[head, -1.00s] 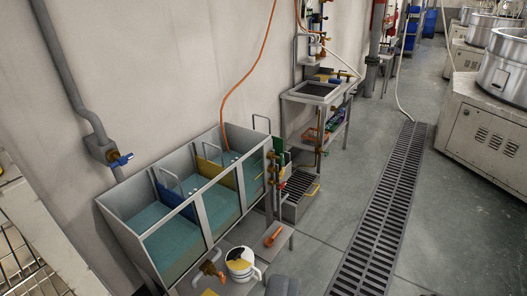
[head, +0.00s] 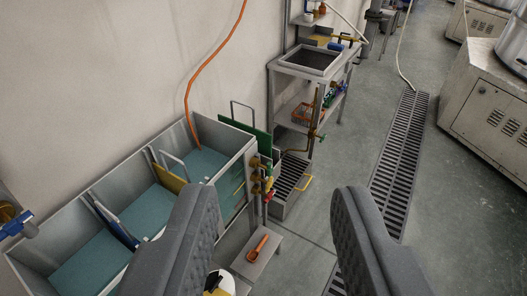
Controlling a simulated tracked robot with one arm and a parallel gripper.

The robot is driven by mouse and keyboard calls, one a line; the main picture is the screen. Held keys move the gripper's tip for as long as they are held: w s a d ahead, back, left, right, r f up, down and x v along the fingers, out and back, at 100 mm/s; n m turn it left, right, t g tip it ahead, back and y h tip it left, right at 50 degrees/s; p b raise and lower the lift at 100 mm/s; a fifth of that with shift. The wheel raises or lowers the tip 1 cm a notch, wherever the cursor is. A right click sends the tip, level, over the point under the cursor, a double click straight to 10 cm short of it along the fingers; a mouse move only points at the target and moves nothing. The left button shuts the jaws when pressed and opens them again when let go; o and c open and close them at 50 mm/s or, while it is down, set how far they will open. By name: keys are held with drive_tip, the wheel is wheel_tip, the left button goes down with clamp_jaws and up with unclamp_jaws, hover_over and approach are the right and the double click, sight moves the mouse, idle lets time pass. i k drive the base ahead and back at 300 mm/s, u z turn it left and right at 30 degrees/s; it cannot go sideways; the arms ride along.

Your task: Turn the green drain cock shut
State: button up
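A cluster of brass valves with red and yellow handles (head: 266,178) is on the end of the grey tank (head: 240,160); any green handle there cannot be made out clearly. My gripper (head: 275,195) is open and empty, its two dark grey padded fingers wide apart in the foreground. The handle lies beyond and above the fingertips in the picture, well apart from them.
The tank holds teal liquid with blue, yellow and green (head: 252,138) dividers. A low bench (head: 262,262) bears an orange tool (head: 257,248). A grated box (head: 291,185) stands by the tank's end. Floor beside the drain grating (head: 395,165) is clear; grey machines (head: 490,115) stand right.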

sight(269, 169)
drive_tip(key=i, duration=0.35)
drive_tip(key=z, duration=0.05)
drive_tip(key=k, duration=0.35)
drive_tip(key=z, duration=1)
drive_tip(key=i, duration=2.35)
drive_tip(key=u, duration=0.95)
drive_tip(key=i, duration=0.4)
drive_tip(key=u, duration=0.3)
drive_tip(key=k, duration=0.8)
drive_tip(key=u, duration=0.2)
